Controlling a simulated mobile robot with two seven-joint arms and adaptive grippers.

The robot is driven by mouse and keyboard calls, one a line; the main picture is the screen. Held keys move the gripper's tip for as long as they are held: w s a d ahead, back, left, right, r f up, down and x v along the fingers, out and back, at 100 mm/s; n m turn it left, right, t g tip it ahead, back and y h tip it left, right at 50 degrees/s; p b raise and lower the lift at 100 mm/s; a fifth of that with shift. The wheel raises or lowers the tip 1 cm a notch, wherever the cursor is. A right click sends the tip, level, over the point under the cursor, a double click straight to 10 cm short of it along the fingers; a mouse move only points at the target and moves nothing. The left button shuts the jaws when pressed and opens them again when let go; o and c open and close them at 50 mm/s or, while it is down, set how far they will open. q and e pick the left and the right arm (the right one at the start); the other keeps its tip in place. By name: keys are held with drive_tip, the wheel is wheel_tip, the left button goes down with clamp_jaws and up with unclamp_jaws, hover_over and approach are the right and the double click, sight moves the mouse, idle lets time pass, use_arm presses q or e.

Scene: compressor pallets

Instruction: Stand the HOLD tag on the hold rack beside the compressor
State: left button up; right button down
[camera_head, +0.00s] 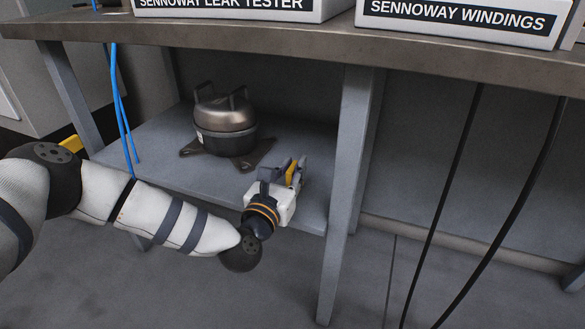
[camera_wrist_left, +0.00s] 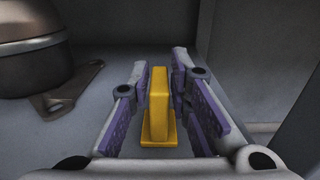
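The HOLD tag is a narrow yellow upright piece with a wider foot, seen nearly edge-on in the left wrist view (camera_wrist_left: 159,105). Its lettering does not show. In the head view it is a yellow strip (camera_head: 292,173) between my left fingers. I cannot make out the hold rack. My right gripper is out of view.
The grey lower shelf (camera_head: 160,150) is bare around the compressor. A bench leg (camera_head: 345,190) rises just right of my left gripper. Blue cables (camera_head: 121,110) hang at the left and black cables (camera_head: 455,180) at the right. The bench top (camera_head: 300,45) overhangs the shelf.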

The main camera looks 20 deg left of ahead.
use_arm(q)
drive_tip(key=shift+o, duration=0.6)
